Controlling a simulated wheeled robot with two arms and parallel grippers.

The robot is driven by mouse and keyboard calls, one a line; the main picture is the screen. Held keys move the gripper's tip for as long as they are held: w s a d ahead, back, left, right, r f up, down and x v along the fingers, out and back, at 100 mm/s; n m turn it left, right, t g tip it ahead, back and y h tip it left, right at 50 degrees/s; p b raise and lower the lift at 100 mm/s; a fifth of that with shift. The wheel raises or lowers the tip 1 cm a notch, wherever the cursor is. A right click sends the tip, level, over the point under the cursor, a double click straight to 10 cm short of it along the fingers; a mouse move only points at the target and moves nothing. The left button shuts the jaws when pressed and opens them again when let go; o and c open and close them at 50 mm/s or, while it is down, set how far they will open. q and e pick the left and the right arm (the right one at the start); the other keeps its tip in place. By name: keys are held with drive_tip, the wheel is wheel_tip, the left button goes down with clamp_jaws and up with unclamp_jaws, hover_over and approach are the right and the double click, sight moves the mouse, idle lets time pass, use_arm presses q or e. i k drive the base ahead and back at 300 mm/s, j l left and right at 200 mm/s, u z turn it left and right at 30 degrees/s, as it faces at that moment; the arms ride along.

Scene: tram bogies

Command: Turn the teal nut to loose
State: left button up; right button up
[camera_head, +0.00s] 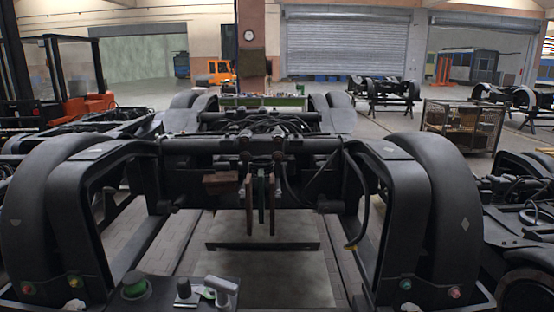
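A small green-teal round nut-like fitting (405,284) sits low on the front of the dark bogie frame, at the right. Its turned position is too small to tell. A larger green round cap (135,286) sits on a dark surface at the bottom left, and I cannot tell whether it is a nut. I cannot make out either of my grippers.
The bogie's black wheels (443,225) flank the frame. A wire crate (464,126) stands at the right. Another bogie fills the right edge.

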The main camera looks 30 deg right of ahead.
sight(406, 283)
drive_tip(key=z, duration=2)
drive_tip(key=i+l+u, duration=0.25)
drive_tip(key=i+l, duration=0.4)
drive_tip(key=i, duration=0.1)
